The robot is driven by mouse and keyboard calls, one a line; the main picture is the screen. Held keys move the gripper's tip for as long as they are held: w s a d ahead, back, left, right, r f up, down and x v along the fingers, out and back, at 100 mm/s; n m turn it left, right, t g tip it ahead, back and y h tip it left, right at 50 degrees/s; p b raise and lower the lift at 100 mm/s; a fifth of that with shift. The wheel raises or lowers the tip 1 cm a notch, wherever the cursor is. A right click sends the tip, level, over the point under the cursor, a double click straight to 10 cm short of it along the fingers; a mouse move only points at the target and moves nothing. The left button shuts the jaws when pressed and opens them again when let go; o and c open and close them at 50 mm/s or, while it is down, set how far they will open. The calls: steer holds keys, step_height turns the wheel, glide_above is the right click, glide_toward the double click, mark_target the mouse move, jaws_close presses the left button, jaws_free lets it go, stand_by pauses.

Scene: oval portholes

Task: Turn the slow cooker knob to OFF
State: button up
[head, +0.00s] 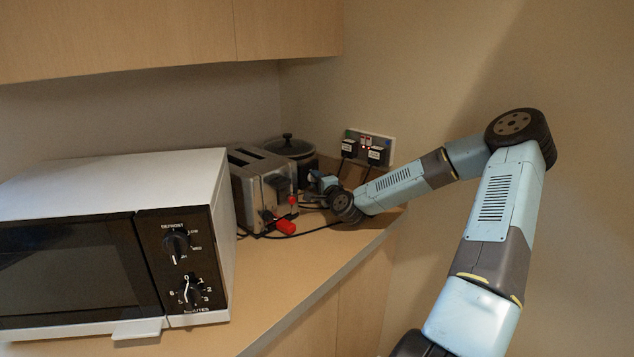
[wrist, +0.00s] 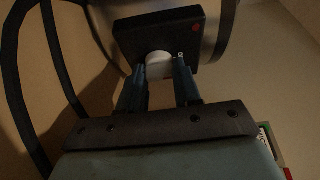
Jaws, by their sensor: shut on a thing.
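The slow cooker (head: 302,157) stands in the back corner of the counter, partly behind the toaster. It has a dark lid with a black knob on top. In the wrist view its black control panel (wrist: 188,38) shows a red mark at the upper right and a white control knob (wrist: 159,66). My gripper (wrist: 160,78) is shut on the white knob, one finger on each side. The knob's pointer and most of its markings are hidden or too dark to read. In the head view my gripper (head: 318,184) is small, just right of the toaster and in front of the cooker.
A metal toaster (head: 262,186) with red parts stands left of my gripper. A white microwave (head: 190,185) fills the left counter. A wall socket (head: 368,147) with two black plugs is behind my forearm. Dark cables (wrist: 62,60) hang at the left in the wrist view.

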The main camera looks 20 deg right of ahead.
steer(key=shift+s+f, duration=0.1)
steer(key=shift+f, duration=0.2)
steer(key=o, duration=0.8)
steer(key=shift+o, duration=1.3)
steer(key=shift+r, duration=0.15)
steer(key=s, duration=0.4)
steer(key=s+d, duration=0.1)
steer(key=s, duration=0.8)
steer(key=shift+s+d, duration=0.2)
steer(key=shift+d, duration=0.2)
steer(key=shift+s, duration=0.15)
